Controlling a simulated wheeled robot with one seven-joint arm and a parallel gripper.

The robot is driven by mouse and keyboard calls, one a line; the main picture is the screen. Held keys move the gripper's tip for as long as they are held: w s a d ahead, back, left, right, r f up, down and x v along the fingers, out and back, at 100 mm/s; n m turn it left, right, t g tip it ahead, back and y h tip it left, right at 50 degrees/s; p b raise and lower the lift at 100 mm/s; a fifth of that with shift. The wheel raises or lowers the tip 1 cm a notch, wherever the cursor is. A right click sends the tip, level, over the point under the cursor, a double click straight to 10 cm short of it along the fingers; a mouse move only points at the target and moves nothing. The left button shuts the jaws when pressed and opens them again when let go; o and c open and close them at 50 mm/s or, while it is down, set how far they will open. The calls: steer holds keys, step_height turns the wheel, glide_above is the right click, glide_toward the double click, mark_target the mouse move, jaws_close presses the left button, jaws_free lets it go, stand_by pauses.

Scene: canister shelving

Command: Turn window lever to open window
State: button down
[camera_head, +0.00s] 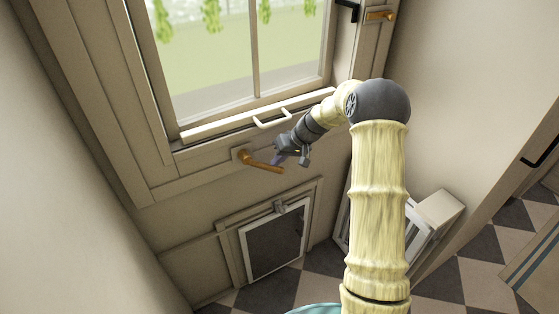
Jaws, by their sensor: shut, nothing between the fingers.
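The window (210,55) fills the upper left of the head view, with a pale frame and a vertical bar between its panes. An orange-brown lever (262,163) sits on the wooden frame below the sill and points to the right, slightly downward. A white handle (272,118) is on the window's bottom rail. My gripper (290,159) is shut and empty. It appears just right of the lever's free end and below the white handle; whether it touches the lever is unclear.
Another orange-brown fitting (380,15) is at the upper right of the frame. Below the lever is a small dark-panelled flap (273,245). A white box-like object (438,210) stands right of my arm. Walls close in on both sides; checkered floor (470,275) shows at lower right.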

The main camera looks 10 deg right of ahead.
steer(key=f+y+b, duration=0.1)
steer(key=a+f+y+b, duration=0.1)
steer(key=f+y+b, duration=0.1)
steer(key=shift+s+a+f+m+g+y, duration=0.15)
steer(key=shift+s+f+m+g+y, duration=0.15)
steer(key=shift+f+m+g, duration=0.1)
steer(key=s+a+f+m+g+y+b, duration=0.1)
steer(key=a+f+m+y+b, duration=0.1)
steer(key=a+y+b, duration=0.3)
steer(key=shift+s+a+f+y+b, duration=0.4)
steer(key=shift+f+y, duration=0.3)
steer(key=shift+y, duration=0.8)
steer(key=b, duration=0.1)
glide_toward(275, 170)
steer(key=shift+s+a+f, duration=0.25)
steer(key=shift+a+f, duration=0.1)
steer(key=shift+f, duration=0.25)
steer(key=shift+s+a+f, duration=0.25)
steer(key=shift+a+f, duration=0.05)
steer(key=shift+f, duration=0.3)
steer(key=shift+s+a+f, duration=0.25)
steer(key=shift+a+f, duration=0.1)
steer(key=shift+f, duration=0.3)
